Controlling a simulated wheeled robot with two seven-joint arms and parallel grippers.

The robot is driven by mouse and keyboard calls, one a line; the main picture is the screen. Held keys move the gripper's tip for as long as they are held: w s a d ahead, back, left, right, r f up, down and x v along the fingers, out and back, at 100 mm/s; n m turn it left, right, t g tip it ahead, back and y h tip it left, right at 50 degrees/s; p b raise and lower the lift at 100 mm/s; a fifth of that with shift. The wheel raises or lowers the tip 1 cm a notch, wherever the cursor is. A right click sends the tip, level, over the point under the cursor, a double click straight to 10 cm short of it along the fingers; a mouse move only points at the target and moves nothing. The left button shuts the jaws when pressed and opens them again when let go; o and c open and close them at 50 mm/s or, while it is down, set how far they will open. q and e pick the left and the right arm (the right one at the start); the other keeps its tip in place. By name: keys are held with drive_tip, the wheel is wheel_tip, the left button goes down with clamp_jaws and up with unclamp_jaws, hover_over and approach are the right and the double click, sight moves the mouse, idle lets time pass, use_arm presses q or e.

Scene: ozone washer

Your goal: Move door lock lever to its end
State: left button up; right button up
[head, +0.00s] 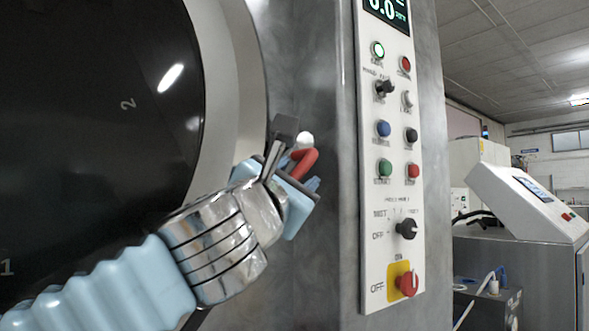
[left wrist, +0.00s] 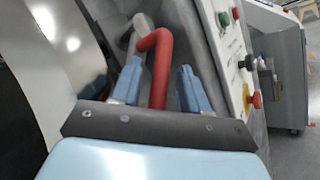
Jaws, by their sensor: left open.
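The door lock lever (head: 304,161) shows as a bent red handle beside the round door's rim, with a pale rounded part at its upper end. My left gripper (head: 297,172) is at the lever and partly hides it in the head view. In the left wrist view, the red lever (left wrist: 160,68) rises between the two blue fingers of my left gripper (left wrist: 158,88), which are apart. The lever's lower part passes behind the dark gripper plate and is hidden. I cannot tell whether a finger touches it. My right gripper is not in view.
The dark round door (head: 90,110) with its pale rim fills the left side. A white control panel (head: 375,150) with several buttons and knobs stands just right of the gripper. A bare metal wall (head: 325,80) lies between. Another machine (head: 520,205) stands at the far right.

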use_arm(q)
drive_tip(key=shift+w+d, duration=0.1)
drive_tip(key=shift+w, duration=0.15)
clamp_jaws()
